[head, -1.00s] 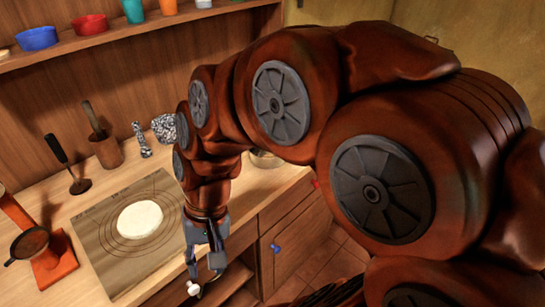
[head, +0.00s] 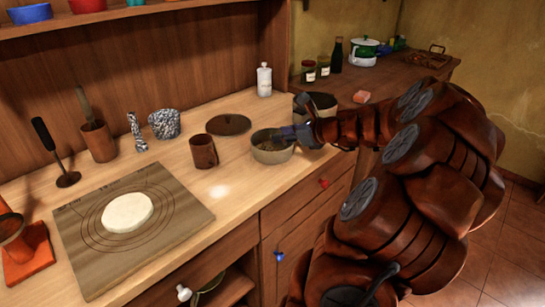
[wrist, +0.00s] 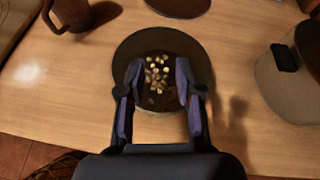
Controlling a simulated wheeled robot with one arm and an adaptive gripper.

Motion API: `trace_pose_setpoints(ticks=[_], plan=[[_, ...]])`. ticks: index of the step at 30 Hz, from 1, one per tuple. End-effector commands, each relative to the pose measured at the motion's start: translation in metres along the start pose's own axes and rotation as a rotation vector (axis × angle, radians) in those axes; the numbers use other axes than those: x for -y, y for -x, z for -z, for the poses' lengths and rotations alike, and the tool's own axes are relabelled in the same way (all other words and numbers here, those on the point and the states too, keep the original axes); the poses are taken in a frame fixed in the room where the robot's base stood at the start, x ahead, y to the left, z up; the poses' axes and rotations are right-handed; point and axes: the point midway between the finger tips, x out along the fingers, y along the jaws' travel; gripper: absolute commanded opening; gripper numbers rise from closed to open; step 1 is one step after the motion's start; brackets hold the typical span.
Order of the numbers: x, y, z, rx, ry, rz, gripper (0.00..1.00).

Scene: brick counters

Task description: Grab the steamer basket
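A round grey bowl-like vessel (head: 272,155) stands on the wooden counter; the wrist view shows its dark inside (wrist: 158,102) with several small pale pieces. I cannot tell for sure that this is the steamer basket; nothing else in view shows clearly as one. My gripper (head: 290,134) is over this vessel, reaching in from the right. In the wrist view my gripper (wrist: 158,72) is open, its two fingers apart on either side of the pale pieces, holding nothing. Whether the fingers touch the vessel is unclear.
A brown mug (head: 203,152) and a dark round lid (head: 228,124) lie left of the vessel. A larger pot (head: 318,103) stands close on its right, partly behind my arm. A mat (head: 185,215) with white dough (head: 128,212) is at left. Bare counter lies in front of the mug.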

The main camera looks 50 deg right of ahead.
Motion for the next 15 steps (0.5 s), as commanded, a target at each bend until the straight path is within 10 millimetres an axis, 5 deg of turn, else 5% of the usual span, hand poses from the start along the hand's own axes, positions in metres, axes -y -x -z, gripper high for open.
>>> trace_pose_setpoints(ticks=[3,6,15], plan=[[0.035,0.015,0.021,0.023,-0.112,0.082,0.34],[0.047,0.022,0.028,0.032,-0.153,0.113,0.34],[0.054,0.004,0.029,0.036,-0.171,0.122,0.34]])
